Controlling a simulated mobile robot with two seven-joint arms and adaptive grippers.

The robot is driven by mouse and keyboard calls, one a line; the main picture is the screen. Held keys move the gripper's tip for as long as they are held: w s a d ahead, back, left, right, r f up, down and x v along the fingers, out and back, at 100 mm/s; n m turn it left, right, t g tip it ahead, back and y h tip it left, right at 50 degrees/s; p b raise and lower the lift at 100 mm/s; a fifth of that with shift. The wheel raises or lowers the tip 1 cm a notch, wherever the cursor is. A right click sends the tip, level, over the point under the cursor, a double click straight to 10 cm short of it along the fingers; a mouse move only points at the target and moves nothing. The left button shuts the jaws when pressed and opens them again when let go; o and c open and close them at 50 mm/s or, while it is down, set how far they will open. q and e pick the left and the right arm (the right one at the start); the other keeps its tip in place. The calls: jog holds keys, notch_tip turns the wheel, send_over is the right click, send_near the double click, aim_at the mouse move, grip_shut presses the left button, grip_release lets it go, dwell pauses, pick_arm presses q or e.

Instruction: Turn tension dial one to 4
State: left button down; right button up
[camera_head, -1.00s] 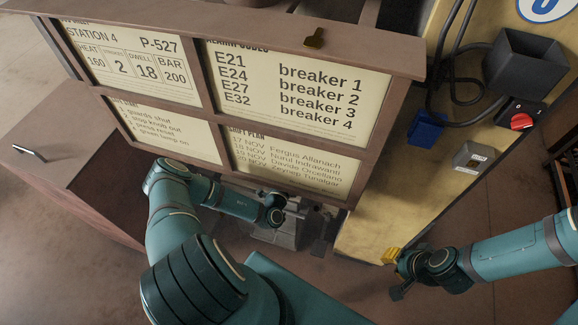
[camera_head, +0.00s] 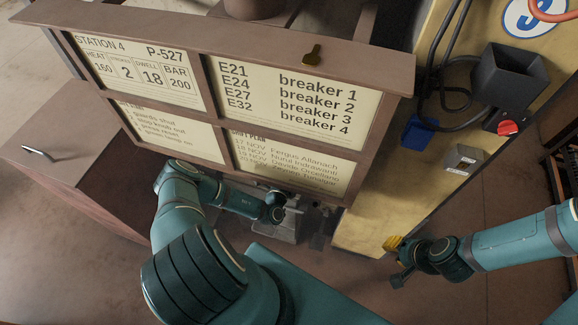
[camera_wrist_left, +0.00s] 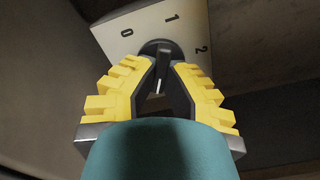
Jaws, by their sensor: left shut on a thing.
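In the left wrist view, a dark knob (camera_wrist_left: 162,52) sits on a pale dial plate (camera_wrist_left: 140,27) marked 0, 1 and 2. The rest of the scale is hidden. My left gripper (camera_wrist_left: 161,72) has its yellow-padded fingers on either side of the knob and is shut on it. A short white mark shows between the fingers; which number it points to I cannot tell. In the head view the left gripper and dial are not clear below the board. My right gripper (camera_head: 398,262) hangs at the lower right near the yellow panel's edge, its opening unclear.
A brown-framed notice board (camera_head: 230,95) stands over the left arm's work area. To its right, a yellow panel (camera_head: 395,195) carries a dark open box (camera_head: 515,75), a red switch (camera_head: 508,128), a grey box (camera_head: 463,159), a blue block (camera_head: 419,134) and black cables (camera_head: 437,75).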

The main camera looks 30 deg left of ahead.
pick_arm(q)
jog(key=shift+w+a+m, duration=0.1)
jog(key=shift+m, duration=0.3)
jog(key=c, duration=1)
grip_release()
jog(key=shift+s, duration=0.55)
jog(key=v, duration=1.1)
jog(key=shift+f, duration=0.1)
